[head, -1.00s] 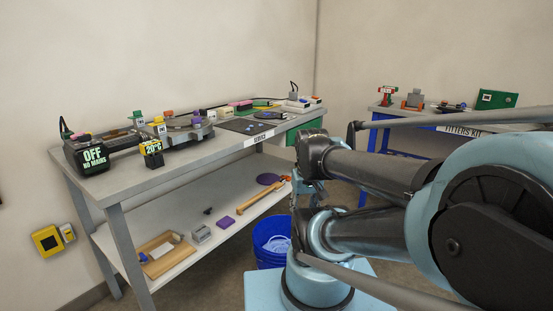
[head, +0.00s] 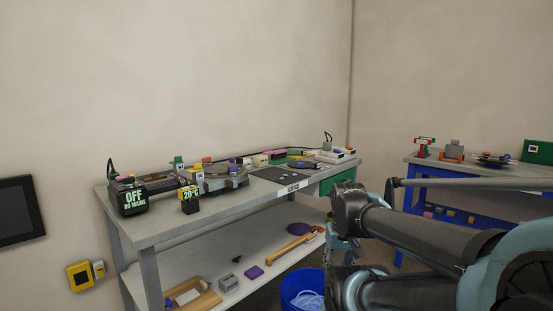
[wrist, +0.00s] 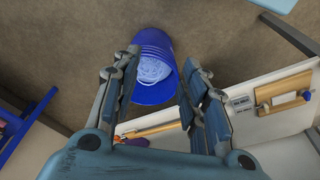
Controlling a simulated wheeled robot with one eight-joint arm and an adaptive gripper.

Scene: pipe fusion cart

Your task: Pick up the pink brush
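A small pink item (head: 275,152) lies among green and black things toward the back right of the grey workbench (head: 150,238). It is too small to tell for sure whether it is the pink brush. No pink brush shows in the wrist view. My gripper (wrist: 160,65) is open and empty in the wrist view, its two fingers well apart and pointing down above the blue bucket. In the head view, my gripper (head: 345,250) hangs in front of the bench's right end, partly hidden by my arm.
A blue bucket (head: 301,287) with pale contents stands on the floor by the bench. The bench top carries a round clamp machine (head: 222,177), a dark "OFF" box (head: 133,198) and a 20°C display (head: 190,199). The lower shelf (head: 235,285) holds several items. A second table (head: 425,163) is at right.

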